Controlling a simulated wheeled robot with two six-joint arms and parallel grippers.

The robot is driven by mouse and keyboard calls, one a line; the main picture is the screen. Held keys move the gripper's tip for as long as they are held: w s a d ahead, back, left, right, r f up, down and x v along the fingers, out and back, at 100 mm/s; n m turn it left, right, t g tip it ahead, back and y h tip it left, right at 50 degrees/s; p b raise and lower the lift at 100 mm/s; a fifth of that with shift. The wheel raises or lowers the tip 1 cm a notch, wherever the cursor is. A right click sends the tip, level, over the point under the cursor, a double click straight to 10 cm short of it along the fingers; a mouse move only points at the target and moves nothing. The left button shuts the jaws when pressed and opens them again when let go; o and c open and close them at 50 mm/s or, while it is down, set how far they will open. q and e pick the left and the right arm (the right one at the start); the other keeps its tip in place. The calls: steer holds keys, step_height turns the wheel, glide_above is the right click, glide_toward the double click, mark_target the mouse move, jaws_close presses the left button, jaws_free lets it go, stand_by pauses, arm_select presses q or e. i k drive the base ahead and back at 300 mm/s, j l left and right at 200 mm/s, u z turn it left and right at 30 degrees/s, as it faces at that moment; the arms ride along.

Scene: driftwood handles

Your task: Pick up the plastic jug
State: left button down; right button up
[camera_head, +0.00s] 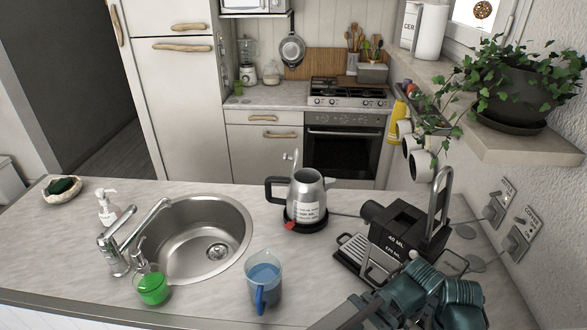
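The plastic jug (263,283) is most likely the clear, bluish one with a blue handle. It stands upright on the counter, right of the sink's front edge, its handle toward me. Nothing touches it. Teal and dark parts of what looks like my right arm (430,297) come in at the bottom right, in front of the coffee machine and well right of the jug. Its fingertips cannot be made out. My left gripper is not in view.
A sink (207,240) with a tap (135,240) and a small green cup (152,287) lie left of the jug. A kettle (306,198) stands behind it. A coffee machine (400,232) stands to the right. The counter around the jug is clear.

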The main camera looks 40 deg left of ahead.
mark_target(263, 270)
steer(key=l+u, duration=0.1)
steer(key=u, duration=0.3)
steer(key=k+u, duration=0.15)
steer(key=u, duration=0.6)
steer(key=k+u, duration=0.15)
steer(key=u, duration=0.25)
